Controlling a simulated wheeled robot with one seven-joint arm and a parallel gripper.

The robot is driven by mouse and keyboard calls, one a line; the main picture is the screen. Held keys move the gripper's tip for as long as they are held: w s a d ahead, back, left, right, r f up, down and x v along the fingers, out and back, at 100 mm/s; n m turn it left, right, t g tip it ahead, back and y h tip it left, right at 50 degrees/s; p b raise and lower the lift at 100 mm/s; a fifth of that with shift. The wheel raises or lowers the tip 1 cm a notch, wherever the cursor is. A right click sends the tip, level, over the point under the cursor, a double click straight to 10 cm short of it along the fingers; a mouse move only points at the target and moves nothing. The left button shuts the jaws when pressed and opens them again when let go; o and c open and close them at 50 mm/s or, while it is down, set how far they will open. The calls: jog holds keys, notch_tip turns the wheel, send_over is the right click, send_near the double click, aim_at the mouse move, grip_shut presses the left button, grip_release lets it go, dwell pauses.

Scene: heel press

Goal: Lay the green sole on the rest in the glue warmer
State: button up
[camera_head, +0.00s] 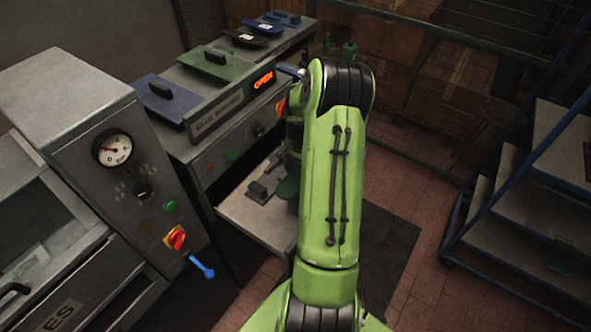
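The glue warmer (217,121) stands left of centre, with its name plate on the front and a red lit display reading "OPEN" (263,81). A pale platform (240,217) extends low at its front, bearing a grey block-like piece (258,193). A dark green flat piece (286,188), possibly the sole, shows beside that piece, partly hidden by my arm. I cannot tell whether it is held or resting. Another green flat piece with a black grip (228,68) lies on top of the machine. My gripper (291,163) is down near the platform, mostly hidden behind my arm; its fingers cannot be made out.
Blue (178,102), black (252,42) and further blue (283,18) flat pieces lie on the machine tops. A grey machine with a gauge (113,149) and a blue-tipped lever (204,267) stands left. A blue-framed rack (480,210) stands right. Tiled floor lies between.

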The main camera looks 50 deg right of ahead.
jog(key=shift+s+d+f+b, duration=0.1)
jog(key=shift+s+f+b, duration=0.25)
jog(key=shift+s+f, duration=0.1)
notch_tip(320, 180, down, 10)
jog(key=b, duration=0.7)
jog(key=shift+w+r, duration=0.1)
jog(key=shift+w, duration=0.05)
jog(key=shift+f+b, duration=0.6)
jog(key=shift+b, duration=0.15)
jog(key=o, duration=1.1)
jog(key=shift+c, duration=0.2)
notch_tip(320, 180, up, 16)
jog(key=shift+p, duration=0.75)
